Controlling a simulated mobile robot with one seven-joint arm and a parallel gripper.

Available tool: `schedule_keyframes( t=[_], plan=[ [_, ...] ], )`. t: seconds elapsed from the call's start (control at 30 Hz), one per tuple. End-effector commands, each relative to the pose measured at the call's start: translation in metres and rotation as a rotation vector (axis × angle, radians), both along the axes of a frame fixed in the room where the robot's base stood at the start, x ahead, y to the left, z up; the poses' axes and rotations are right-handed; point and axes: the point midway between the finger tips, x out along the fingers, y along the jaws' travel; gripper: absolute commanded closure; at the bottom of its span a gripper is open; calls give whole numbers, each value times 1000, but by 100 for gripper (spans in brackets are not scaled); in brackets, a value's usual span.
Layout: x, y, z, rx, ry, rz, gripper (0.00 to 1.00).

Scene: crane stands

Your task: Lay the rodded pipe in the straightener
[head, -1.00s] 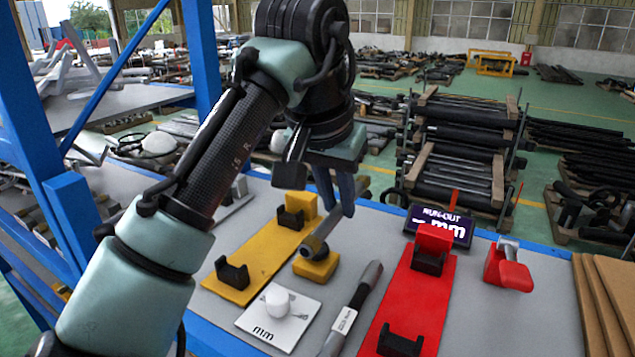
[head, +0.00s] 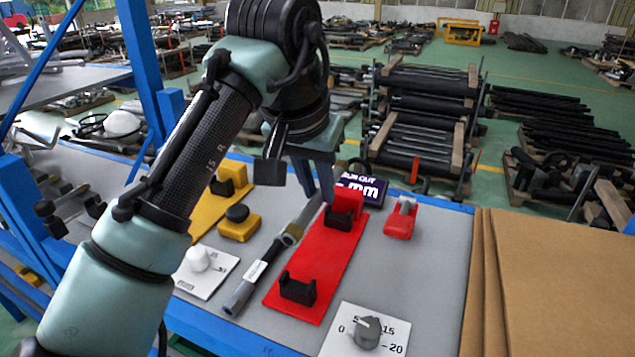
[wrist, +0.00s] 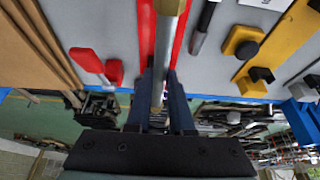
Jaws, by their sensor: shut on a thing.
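My gripper (head: 327,190) is shut on a slim grey rod or pipe with a brass collar (head: 290,236). It also shows between the fingers in the wrist view (wrist: 158,80). It is above the table near the red stand (head: 305,275), which has two black cradles; the wrist view shows red behind it on both sides. A labelled dark pipe (head: 254,274) lies on the table between the red stand and the yellow stand (head: 205,222), which also has black cradles. Whether the held piece is the rodded pipe, and which stand is the straightener, I cannot tell.
A run-out display (head: 362,188) stands behind the red stand. A red block with a lever (head: 400,218), a dial card (head: 340,345), a yellow block with a black knob (head: 238,225) and a white-knob card (head: 190,280) surround the stands.

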Motion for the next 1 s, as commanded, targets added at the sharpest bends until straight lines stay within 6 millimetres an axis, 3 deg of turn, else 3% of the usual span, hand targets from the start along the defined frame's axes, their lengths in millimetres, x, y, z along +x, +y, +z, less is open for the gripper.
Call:
schedule_keyframes(
  t=[0.07,0.7,1.0],
  plan=[
    [0,-1,3,-2,-1,-1,100],
    [0,-1,-63,-1,-1,0,100],
    [0,0,-82,0,-2,-1,100]
  ],
)
